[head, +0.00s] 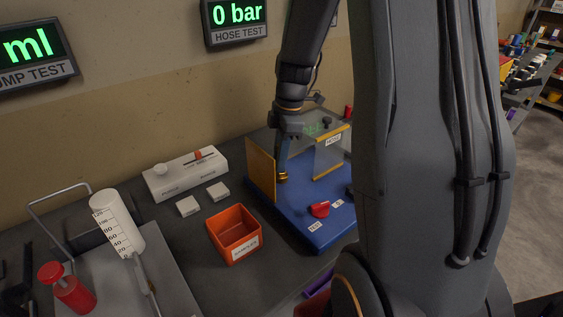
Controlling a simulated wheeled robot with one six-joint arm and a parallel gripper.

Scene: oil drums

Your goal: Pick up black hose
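My gripper (284,160) points down over the blue hose test stand (288,207), beside its upright yellow panel (261,168). A small brass-coloured fitting (282,177) shows right below the gripper's tip. I cannot tell whether the gripper touches it, or whether the fingers are open or shut. No black hose can be clearly made out. The right part of the stand is hidden behind my arm.
An orange bin (234,234) stands left of the stand. A white device (186,173) and two small white blocks (217,191) lie behind it. A white graduated cylinder (117,224) and a red-capped container (68,288) stand at the left. A red knob (319,209) sits on the stand.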

